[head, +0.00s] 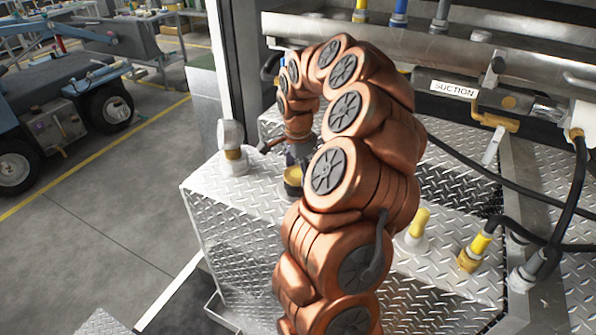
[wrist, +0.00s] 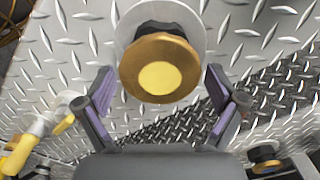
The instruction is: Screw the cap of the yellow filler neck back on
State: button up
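A round brass-rimmed fitting with a yellow centre (wrist: 160,78) faces the wrist camera on a dark stem with a pale round flange, on the diamond plate. It seems to be the yellow filler neck; I cannot tell whether the yellow centre is a cap or the neck's inside. It also shows in the head view (head: 292,180), partly hidden by my arm. My gripper (wrist: 160,88) is open and empty, with a finger to each side of the fitting and neither visibly touching it. In the head view my gripper (head: 298,155) is just above the fitting. No separate loose cap shows.
A gauge (head: 232,136) stands on the plate left of the fitting. A yellow-handled part (head: 419,223) and a yellow hose fitting (head: 477,248) are to the right. Pipes, a SUCTION label (head: 453,89) and black hoses lie behind and right. The tread plate has bare patches between them.

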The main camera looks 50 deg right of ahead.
jog(key=c, duration=0.9)
jog(key=shift+f, duration=0.1)
jog(key=shift+f+b, duration=0.1)
jog(key=shift+b, duration=0.4)
jog(key=m+b, duration=0.3)
jog(key=b, duration=0.1)
jog(key=shift+b, duration=0.4)
jog(key=shift+m+b, duration=0.8)
jog(key=shift+b, duration=0.3)
jog(key=shift+r, duration=0.2)
jog(key=shift+f+m+b, duration=0.15)
jog(key=shift+m+b, duration=0.35)
jog(key=shift+b, duration=0.15)
jog(key=shift+b, duration=0.35)
jog(key=shift+m, duration=0.3)
